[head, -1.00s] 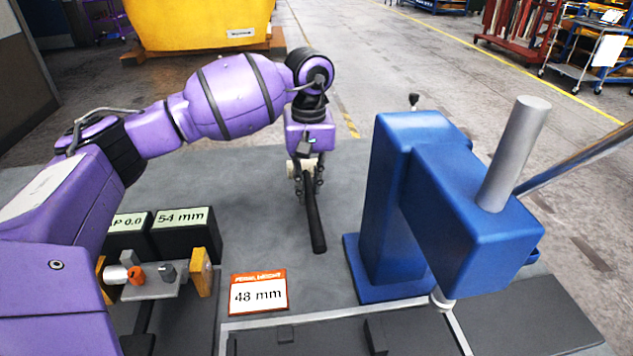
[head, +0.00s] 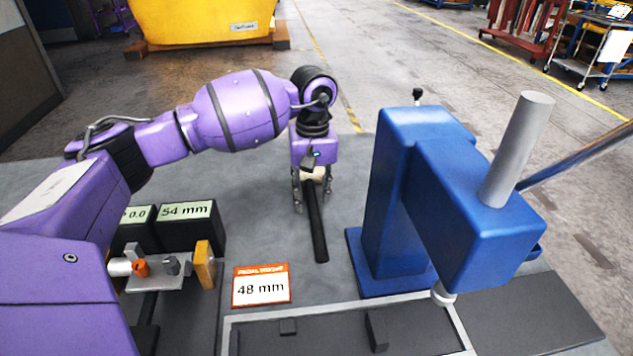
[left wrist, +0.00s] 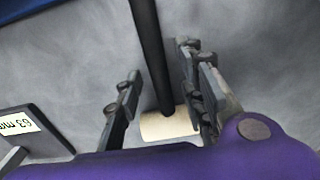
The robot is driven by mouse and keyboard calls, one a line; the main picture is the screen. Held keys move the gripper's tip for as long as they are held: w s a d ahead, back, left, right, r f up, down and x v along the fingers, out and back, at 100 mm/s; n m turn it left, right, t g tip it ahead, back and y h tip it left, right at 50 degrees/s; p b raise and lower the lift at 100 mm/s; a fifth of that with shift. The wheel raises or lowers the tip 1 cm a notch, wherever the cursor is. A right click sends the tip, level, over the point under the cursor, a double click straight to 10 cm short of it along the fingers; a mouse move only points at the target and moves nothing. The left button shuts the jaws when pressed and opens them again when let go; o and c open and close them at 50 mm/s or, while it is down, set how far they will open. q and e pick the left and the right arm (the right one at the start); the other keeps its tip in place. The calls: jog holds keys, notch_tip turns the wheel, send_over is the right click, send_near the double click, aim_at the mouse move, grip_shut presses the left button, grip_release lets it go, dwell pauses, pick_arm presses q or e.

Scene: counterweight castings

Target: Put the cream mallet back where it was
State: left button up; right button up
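The cream mallet has a short cream head (head: 313,174) and a long black handle (head: 317,230). It appears to lie on the grey bench top, with the handle pointing toward the front. My left gripper (head: 312,203) is over the head end, its fingers spread on both sides of the mallet. In the left wrist view, the open fingers (left wrist: 160,65) straddle the black handle, with a clear gap on the left and the right finger close to it. The cream head (left wrist: 166,127) is near the palm and partly hidden. My right gripper is not in view.
A tall blue press (head: 410,200) stands close on the right. An orange-edged 48 mm card (head: 261,286), a framed dark tray (head: 345,314) and a clamp fixture (head: 165,272) are in front. Dark blocks labelled 54 mm (head: 188,235) and similar stand at left.

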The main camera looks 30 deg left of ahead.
pick_arm(q)
notch_tip(320, 180, up, 12)
jog(key=shift+d+r, duration=0.15)
dwell(0.5)
dwell(0.3)
